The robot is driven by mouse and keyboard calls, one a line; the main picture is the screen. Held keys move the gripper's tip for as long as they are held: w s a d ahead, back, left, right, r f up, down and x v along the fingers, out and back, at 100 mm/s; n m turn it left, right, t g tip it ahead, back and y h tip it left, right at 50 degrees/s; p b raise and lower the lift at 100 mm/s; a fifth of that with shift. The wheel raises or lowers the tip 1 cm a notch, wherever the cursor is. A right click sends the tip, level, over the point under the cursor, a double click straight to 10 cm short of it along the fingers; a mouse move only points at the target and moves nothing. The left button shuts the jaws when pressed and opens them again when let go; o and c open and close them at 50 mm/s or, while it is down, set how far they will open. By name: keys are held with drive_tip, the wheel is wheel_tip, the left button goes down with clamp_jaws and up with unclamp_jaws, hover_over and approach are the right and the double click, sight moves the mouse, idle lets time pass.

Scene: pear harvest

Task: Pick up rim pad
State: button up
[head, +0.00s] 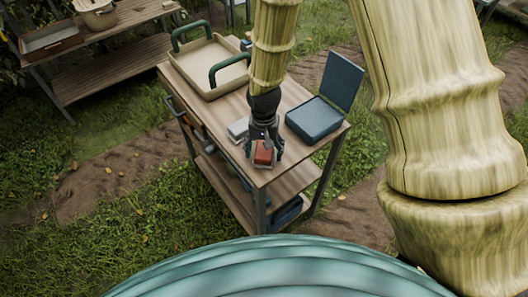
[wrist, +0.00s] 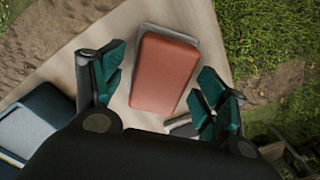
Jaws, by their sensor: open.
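The rim pad looks to be the reddish-orange block with a grey layer under it; it lies near the front corner of the wooden cart top in the head view (head: 263,155) and fills the middle of the wrist view (wrist: 165,72). My gripper (head: 264,143) is over it, pointing down. In the wrist view my gripper (wrist: 160,82) is open, with one teal-padded finger on each side of the pad and gaps between. The pad's height relative to the fingertips is hard to tell.
A small grey block (head: 238,130) lies beside the pad and shows partly in the wrist view (wrist: 182,126). A blue open-lidded case (head: 314,120) stands to the right. A beige tray with green handles (head: 208,70) sits behind. The cart edge (head: 258,184) is close in front.

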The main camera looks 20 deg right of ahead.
sight(264, 151)
drive_tip(key=shift+c, duration=0.4)
drive_tip(key=c, duration=1.1)
drive_tip(key=shift+c, duration=0.2)
drive_tip(key=shift+r, duration=0.1)
drive_tip(key=shift+r+b, duration=0.7)
drive_tip(key=shift+r, duration=0.65)
drive_tip(key=shift+s+a+r, duration=0.1)
drive_tip(key=shift+s+r, duration=0.15)
drive_tip(key=shift+s, duration=0.05)
drive_tip(key=s+a+r+b, duration=0.1)
drive_tip(key=s+a, duration=0.2)
drive_tip(key=s, duration=0.9)
drive_tip(key=shift+s+r, duration=0.35)
